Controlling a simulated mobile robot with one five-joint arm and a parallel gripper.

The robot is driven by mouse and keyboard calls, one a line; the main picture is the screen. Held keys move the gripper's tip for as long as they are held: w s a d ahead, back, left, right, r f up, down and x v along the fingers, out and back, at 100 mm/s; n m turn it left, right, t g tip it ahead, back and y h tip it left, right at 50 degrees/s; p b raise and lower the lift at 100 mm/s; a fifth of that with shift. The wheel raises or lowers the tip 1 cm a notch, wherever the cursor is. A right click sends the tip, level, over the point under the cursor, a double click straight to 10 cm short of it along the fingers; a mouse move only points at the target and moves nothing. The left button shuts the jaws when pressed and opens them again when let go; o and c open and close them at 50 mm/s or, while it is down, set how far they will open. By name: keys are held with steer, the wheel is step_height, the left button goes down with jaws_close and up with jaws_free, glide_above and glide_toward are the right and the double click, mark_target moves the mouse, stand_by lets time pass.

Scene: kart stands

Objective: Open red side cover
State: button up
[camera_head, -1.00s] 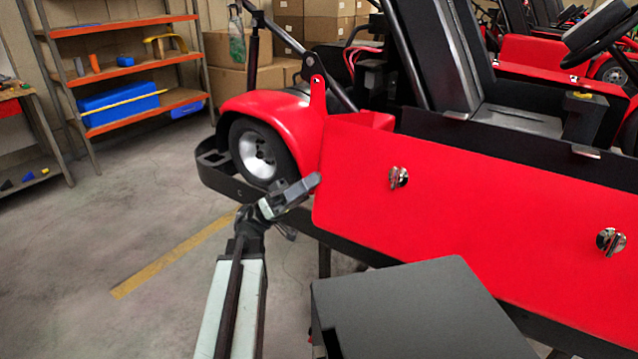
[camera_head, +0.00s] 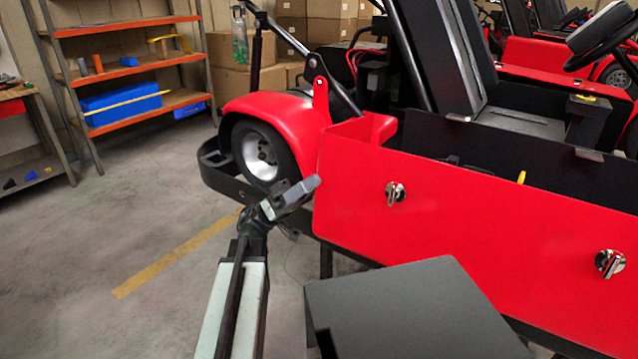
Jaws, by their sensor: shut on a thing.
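The red side cover (camera_head: 470,225) is a long red panel on the near side of the kart. It bears two silver latches, one on its left part (camera_head: 395,193) and one farther right (camera_head: 609,263). Its top edge leans out from the kart body, with a dark gap behind it where a small yellow item (camera_head: 521,177) shows. My gripper (camera_head: 316,183) is at the cover's left edge, below the red fender, and is shut on the cover's edge. The exact contact of the fingertips is hard to see.
The kart's rear wheel (camera_head: 262,152) and black bumper (camera_head: 228,183) are close behind my gripper. An orange shelf rack (camera_head: 125,71) stands at the back left. The floor at left, with a yellow line (camera_head: 175,266), is clear.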

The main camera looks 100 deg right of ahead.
steer(key=b+v, duration=0.5)
steer(key=v, duration=0.3)
steer(key=shift+r, duration=0.1)
